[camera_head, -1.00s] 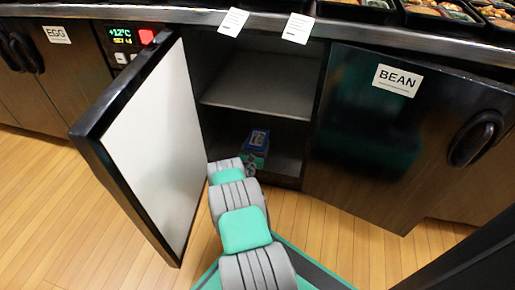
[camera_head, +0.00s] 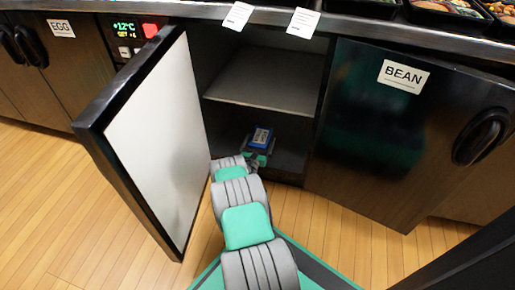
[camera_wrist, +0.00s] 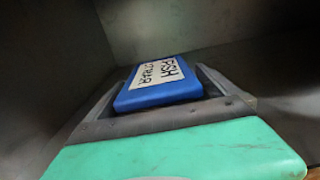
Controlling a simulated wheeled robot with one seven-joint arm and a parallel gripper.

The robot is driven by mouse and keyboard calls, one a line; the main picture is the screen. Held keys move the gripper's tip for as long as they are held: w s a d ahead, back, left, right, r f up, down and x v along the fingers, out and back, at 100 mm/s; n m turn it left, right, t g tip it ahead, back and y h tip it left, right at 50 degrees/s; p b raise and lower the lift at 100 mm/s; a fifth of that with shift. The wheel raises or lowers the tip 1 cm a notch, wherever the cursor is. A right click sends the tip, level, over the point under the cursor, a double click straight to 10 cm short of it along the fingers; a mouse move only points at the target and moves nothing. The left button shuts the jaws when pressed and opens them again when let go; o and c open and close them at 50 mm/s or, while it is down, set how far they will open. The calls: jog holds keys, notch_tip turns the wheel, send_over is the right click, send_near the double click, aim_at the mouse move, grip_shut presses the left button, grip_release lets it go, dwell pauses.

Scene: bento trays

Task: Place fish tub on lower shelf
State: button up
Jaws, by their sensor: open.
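The fish tub (camera_wrist: 160,88) has a blue lid with a white label on which "FISH" can be read. It also shows small in the head view (camera_head: 262,135), inside the open cabinet, low in the lower compartment. The lower shelf (camera_head: 288,160) is the dark cabinet floor below the middle shelf (camera_head: 265,92). My gripper (camera_wrist: 158,77) is open, with one grey finger on each side of the tub. I cannot tell whether the fingers touch it. The underside of the tub is hidden.
The cabinet door (camera_head: 155,140) stands open at the left of my arm. The closed BEAN door (camera_head: 400,140) is at the right. A counter edge (camera_head: 350,25) with hanging paper tags runs above. The middle shelf is empty.

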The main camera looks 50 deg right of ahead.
jog(key=p+v, duration=0.3)
jog(key=v, duration=0.8)
jog(key=shift+s+a, duration=0.15)
jog(key=shift+a, duration=0.2)
jog(key=shift+f+p, duration=0.1)
jog(key=shift+p, duration=0.2)
